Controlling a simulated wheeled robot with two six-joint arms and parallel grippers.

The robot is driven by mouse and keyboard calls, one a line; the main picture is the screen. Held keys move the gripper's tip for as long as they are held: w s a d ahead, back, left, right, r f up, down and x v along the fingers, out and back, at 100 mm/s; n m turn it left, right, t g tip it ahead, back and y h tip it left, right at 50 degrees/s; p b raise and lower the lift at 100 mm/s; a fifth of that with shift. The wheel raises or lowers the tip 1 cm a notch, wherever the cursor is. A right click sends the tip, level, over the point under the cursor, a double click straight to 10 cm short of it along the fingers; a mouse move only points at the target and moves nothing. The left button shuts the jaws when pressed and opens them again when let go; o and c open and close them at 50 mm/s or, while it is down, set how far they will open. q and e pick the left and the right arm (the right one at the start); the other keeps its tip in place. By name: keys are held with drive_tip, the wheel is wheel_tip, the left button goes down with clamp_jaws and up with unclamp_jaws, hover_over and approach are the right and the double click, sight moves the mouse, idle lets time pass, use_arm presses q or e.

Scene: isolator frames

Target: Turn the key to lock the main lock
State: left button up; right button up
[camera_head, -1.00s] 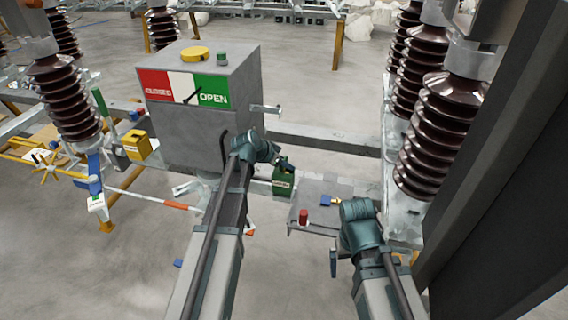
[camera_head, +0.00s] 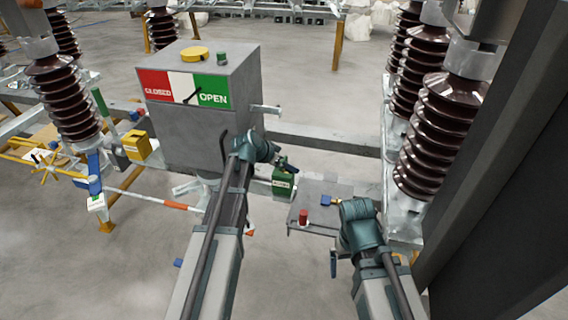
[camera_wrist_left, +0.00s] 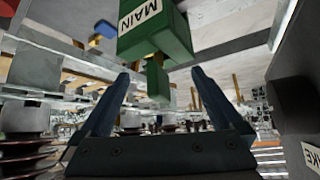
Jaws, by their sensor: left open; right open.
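The main lock is a green box with a white MAIN label in the left wrist view (camera_wrist_left: 155,30). It also shows small in the head view (camera_head: 283,184), beside the grey cabinet. A green key (camera_wrist_left: 157,82) hangs below the lock in the left wrist view. My left gripper (camera_wrist_left: 160,76) is open, one dark finger on each side of the key, with gaps visible. In the head view its fingers are mostly hidden by the wrist. My right gripper (camera_head: 334,263) is open and empty, low in front of the small grey shelf.
The grey cabinet (camera_head: 185,135) with CLOSED and OPEN marks stands behind my left arm. The grey shelf (camera_head: 317,226) carries a red cylinder (camera_head: 303,216) and a blue piece (camera_head: 327,200). A yellow box (camera_head: 137,146) is at left. Brown insulators (camera_head: 440,130) and a dark post (camera_head: 500,170) bound the right.

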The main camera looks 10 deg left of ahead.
use_arm(q)
drive_tip(key=p+v, duration=1)
drive_tip(key=v, duration=0.3)
drive_tip(key=shift+s+r, duration=0.25)
drive_tip(key=shift+s, duration=0.05)
drive_tip(key=shift+a, duration=0.1)
